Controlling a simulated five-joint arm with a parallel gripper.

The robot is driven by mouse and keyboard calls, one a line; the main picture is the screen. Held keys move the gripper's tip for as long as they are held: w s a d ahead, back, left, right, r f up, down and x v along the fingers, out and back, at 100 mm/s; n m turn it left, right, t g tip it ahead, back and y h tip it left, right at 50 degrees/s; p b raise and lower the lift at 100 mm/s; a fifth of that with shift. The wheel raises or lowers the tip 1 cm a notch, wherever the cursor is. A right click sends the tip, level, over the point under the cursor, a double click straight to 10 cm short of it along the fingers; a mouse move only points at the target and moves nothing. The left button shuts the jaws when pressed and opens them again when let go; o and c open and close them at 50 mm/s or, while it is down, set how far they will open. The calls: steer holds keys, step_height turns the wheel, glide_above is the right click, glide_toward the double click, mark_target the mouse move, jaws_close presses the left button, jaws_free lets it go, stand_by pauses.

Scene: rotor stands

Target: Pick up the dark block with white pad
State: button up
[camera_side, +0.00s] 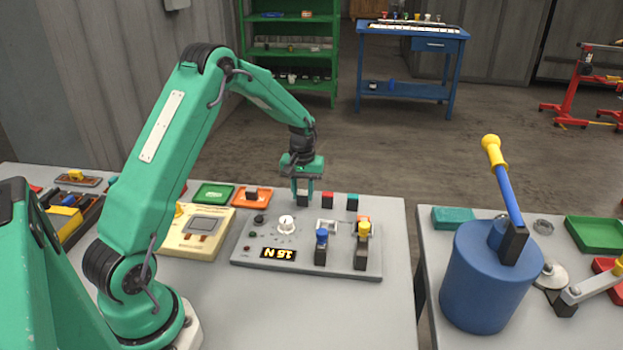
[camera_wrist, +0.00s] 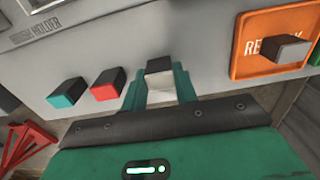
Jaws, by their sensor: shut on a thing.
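The dark block with white pad (camera_wrist: 159,66) sits between the two green fingers of my gripper (camera_wrist: 160,85) in the wrist view. Its dark top and white face show there. In the side view my gripper (camera_side: 303,190) points down behind the grey console, shut on this block (camera_side: 302,199), whose dark lower part shows. The fingers hide part of its sides. I cannot tell whether its underside touches the table.
Beside the held block stand a red-padded dark block (camera_side: 328,199) and a teal-padded one (camera_side: 352,202). The grey console (camera_side: 265,268) with knob and levers is in front. An orange tray (camera_side: 237,197) with a block lies to the left, a green tray (camera_side: 214,194) beyond.

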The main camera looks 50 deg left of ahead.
mark_target(303, 192)
steer(key=shift+r, duration=0.1)
steer(key=shift+r, duration=0.5)
step_height(303, 192, up, 3)
steer(key=shift+r, duration=0.15)
steer(key=s+d+r, duration=0.1)
steer(key=d+r, duration=0.5)
steer(key=d, duration=0.5)
steer(key=shift+s+d+r, duration=0.25)
steer(key=shift+s+r, duration=0.05)
steer(key=shift+s, duration=0.1)
steer(key=shift+d+f, duration=0.1)
steer(key=shift+f, duration=0.05)
steer(key=shift+s+d+f, duration=0.1)
steer(key=shift+d+f, duration=0.25)
steer(key=shift+f, duration=0.25)
steer(key=shift+s+d+f, duration=0.15)
steer(key=shift+d+f, duration=0.2)
steer(key=shift+f, duration=0.3)
steer(key=shift+s+d+f, duration=0.1)
steer(key=shift+d+f, duration=0.25)
steer(key=shift+f, duration=0.25)
steer(key=shift+f, duration=1.9)
stand_by(1.7)
